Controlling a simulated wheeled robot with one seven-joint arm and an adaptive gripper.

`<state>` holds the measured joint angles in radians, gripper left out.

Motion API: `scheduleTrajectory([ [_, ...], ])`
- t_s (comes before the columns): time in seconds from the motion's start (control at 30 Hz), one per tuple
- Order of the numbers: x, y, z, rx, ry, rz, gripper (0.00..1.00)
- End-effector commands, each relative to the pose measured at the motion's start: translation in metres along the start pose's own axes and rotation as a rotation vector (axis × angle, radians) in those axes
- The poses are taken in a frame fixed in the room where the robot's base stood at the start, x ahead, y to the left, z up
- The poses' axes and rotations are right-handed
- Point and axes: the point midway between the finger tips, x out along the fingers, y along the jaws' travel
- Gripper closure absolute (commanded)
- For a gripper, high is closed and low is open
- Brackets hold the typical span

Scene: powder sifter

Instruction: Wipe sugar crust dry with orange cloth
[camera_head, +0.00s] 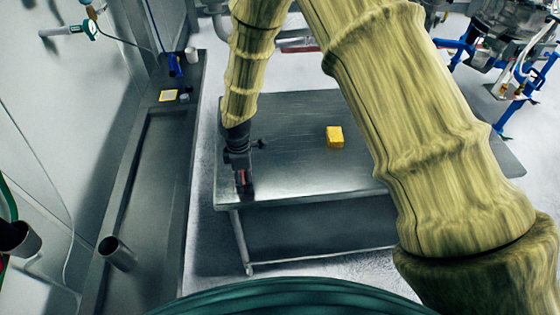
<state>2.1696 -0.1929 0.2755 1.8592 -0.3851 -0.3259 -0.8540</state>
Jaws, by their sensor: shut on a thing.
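My gripper (242,184) is black and points down over the left front part of the steel table (300,110). It is shut on a small reddish-orange thing (240,178), mostly hidden by the fingers. I cannot tell whether this is the orange cloth, or whether it touches the table. A yellow-orange block-like thing (335,137) lies on the table, to the right of my gripper and apart from it. I cannot make out any sugar crust on the grey tabletop.
A long dark counter (185,150) runs along the left wall, with a blue bottle (174,65), a white cup (191,55) and a yellow-edged card (168,95). Machinery with blue pipes (507,108) stands at the right. My arm hides much of the table's right side.

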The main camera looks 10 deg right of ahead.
Motion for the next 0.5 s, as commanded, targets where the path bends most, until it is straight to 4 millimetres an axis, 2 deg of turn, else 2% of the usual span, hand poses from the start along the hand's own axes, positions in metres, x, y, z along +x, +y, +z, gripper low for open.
scheduleTrajectory([
  [0.1, -0.015, 0.001, 0.002, 0.003, 0.001, 0.001, 0.63],
  [0.5, -0.044, 0.0, 0.005, 0.008, 0.0, 0.001, 0.63],
])
